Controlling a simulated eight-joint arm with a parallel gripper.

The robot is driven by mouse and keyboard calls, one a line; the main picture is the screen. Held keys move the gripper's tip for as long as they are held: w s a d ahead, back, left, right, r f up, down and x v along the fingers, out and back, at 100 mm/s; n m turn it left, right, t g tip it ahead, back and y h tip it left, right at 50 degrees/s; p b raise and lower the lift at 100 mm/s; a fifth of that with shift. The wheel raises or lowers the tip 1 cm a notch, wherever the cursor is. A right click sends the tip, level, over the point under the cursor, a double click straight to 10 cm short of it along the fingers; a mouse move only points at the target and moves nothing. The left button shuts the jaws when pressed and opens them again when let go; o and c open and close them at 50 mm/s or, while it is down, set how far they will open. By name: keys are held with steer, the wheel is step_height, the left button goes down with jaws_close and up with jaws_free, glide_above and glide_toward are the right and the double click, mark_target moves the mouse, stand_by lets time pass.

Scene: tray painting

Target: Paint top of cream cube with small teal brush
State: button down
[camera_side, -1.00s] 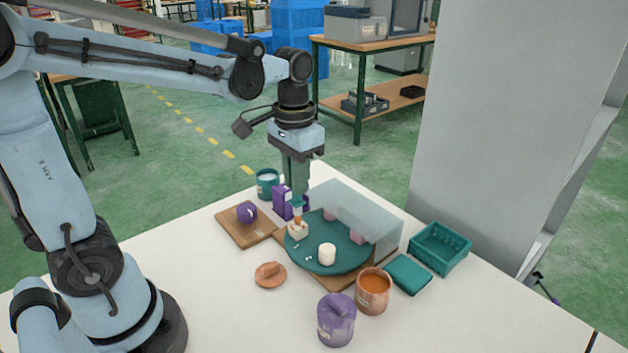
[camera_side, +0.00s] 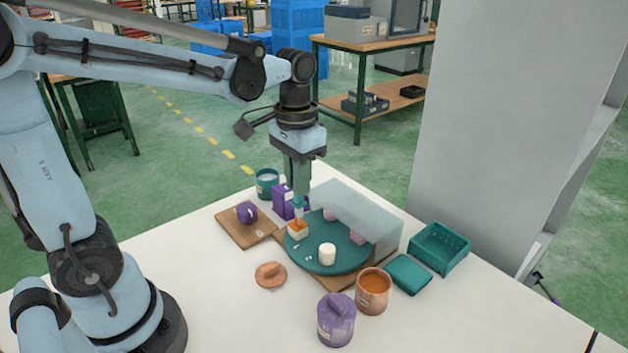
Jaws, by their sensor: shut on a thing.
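My gripper (camera_side: 299,197) points down over the far left part of the round teal tray (camera_side: 330,264). It is shut on the small teal brush (camera_side: 299,210), of which only a little shows below the fingers. The cream cube (camera_side: 298,235) is on the tray right under the brush. Its top looks orange and its sides cream. The brush tip is at or just above the cube's top; I cannot tell whether they touch.
A clear screen (camera_side: 358,213) stands along the tray's back, with pink blocks near it. A cream cylinder (camera_side: 327,252) stands on the tray. Around it are a purple box (camera_side: 283,202), an orange-filled pot (camera_side: 373,290), a purple jar (camera_side: 336,320) and a teal crate (camera_side: 439,247).

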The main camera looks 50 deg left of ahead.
steer(key=shift+a, duration=0.65)
steer(key=shift+d, duration=0.1)
steer(key=shift+d, duration=0.6)
steer(key=shift+a, duration=0.1)
steer(key=shift+a, duration=0.6)
step_height(320, 180, up, 7)
stand_by(0.5)
